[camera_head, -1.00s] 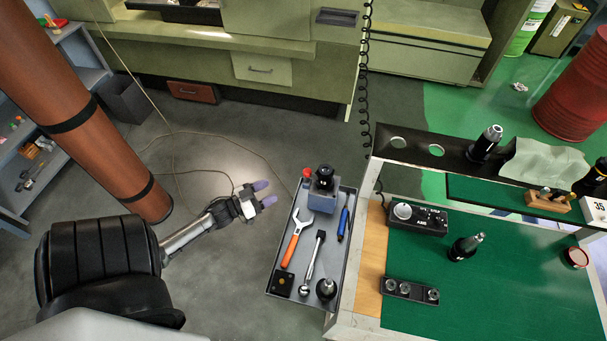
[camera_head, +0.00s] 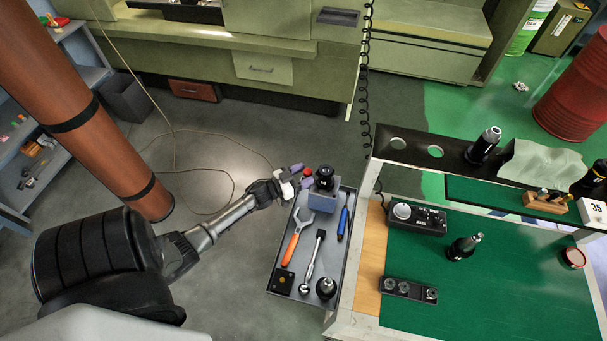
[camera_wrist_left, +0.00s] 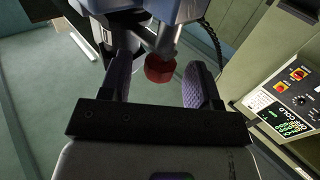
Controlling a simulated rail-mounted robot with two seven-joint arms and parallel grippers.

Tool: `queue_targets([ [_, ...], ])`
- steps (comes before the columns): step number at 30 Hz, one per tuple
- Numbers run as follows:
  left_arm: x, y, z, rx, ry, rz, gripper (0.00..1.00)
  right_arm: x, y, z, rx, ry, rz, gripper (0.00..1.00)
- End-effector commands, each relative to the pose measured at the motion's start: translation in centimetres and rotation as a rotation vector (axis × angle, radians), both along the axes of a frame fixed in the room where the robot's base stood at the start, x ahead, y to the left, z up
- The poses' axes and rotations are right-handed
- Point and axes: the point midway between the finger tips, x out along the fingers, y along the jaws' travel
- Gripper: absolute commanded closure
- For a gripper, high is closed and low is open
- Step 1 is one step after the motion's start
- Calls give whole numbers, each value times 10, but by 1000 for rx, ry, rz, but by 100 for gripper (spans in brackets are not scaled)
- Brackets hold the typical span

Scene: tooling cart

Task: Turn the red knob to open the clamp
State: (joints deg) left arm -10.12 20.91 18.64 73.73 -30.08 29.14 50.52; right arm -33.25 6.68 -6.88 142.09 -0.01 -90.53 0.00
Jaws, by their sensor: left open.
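The red knob (camera_head: 307,172) sits on the left side of the blue-grey clamp block (camera_head: 323,200), which holds a black tool holder (camera_head: 325,177) upright. The clamp stands at the far end of the grey tray. My left gripper (camera_head: 299,175) is at the knob, its purple fingers partly hiding it. In the left wrist view the red knob (camera_wrist_left: 160,68) lies between the two open purple fingers of my left gripper (camera_wrist_left: 160,85), with gaps visible on both sides. My right gripper is not in view.
The grey tray (camera_head: 268,262) also holds an orange-handled wrench (camera_head: 294,240), a ratchet (camera_head: 313,258), a blue pen-like tool (camera_head: 343,222) and a small tool holder (camera_head: 326,288). The green-topped cart (camera_head: 480,300) stands right of it. Open floor lies left of the tray.

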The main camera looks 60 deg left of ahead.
Motion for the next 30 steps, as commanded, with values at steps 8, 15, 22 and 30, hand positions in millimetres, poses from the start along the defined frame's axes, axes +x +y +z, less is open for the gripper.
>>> queue_targets([
  [8,3,0,0,0,1,0,43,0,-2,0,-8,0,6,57],
  [15,2,0,0,0,0,0,58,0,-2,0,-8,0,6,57],
  [22,2,0,0,0,0,0,80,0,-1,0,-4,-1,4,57],
  [30,2,1,0,1,1,-1,90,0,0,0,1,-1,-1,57],
])
